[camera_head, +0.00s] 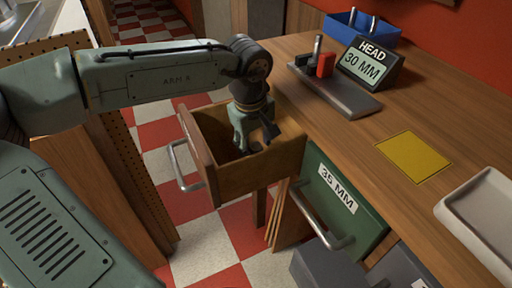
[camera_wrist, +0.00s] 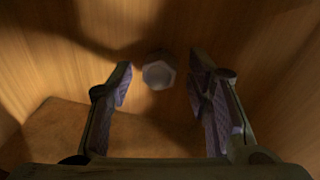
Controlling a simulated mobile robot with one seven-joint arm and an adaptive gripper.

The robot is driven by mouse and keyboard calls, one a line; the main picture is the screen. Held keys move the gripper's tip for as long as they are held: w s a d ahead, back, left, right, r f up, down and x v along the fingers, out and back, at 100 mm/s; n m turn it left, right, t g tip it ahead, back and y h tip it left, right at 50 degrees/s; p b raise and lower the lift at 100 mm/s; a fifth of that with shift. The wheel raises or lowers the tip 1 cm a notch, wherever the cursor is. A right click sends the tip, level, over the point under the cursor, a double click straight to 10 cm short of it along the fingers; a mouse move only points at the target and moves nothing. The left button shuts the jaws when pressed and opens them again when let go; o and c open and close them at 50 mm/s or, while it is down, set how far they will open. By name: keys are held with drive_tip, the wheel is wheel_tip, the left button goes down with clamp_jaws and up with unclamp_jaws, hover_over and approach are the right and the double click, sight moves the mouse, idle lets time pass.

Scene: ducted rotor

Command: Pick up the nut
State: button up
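The nut (camera_wrist: 158,72) is a pale grey, roughly six-sided piece on the wooden floor of the open drawer, in the upper middle of the wrist view. My gripper (camera_wrist: 160,78) is open, with one finger on each side of the nut in the picture and a gap to both. I cannot tell how high the fingertips are above it. In the head view my gripper (camera_head: 253,145) reaches down into the open wooden drawer (camera_head: 262,178). The drawer walls and my gripper hide the nut there.
The drawer walls stand close around my gripper. A green drawer front marked 35 MM (camera_head: 345,205) is to the right. The wooden bench (camera_head: 350,125) holds a HEAD 30 MM sign (camera_head: 368,64), a blue bin (camera_head: 362,28), a yellow square (camera_head: 413,157) and a pale tray (camera_head: 468,203).

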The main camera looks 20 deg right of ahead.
clamp_jaws()
idle(0.3)
drive_tip(key=shift+r, duration=0.1)
wheel_tip(320, 180, up, 28)
idle(0.7)
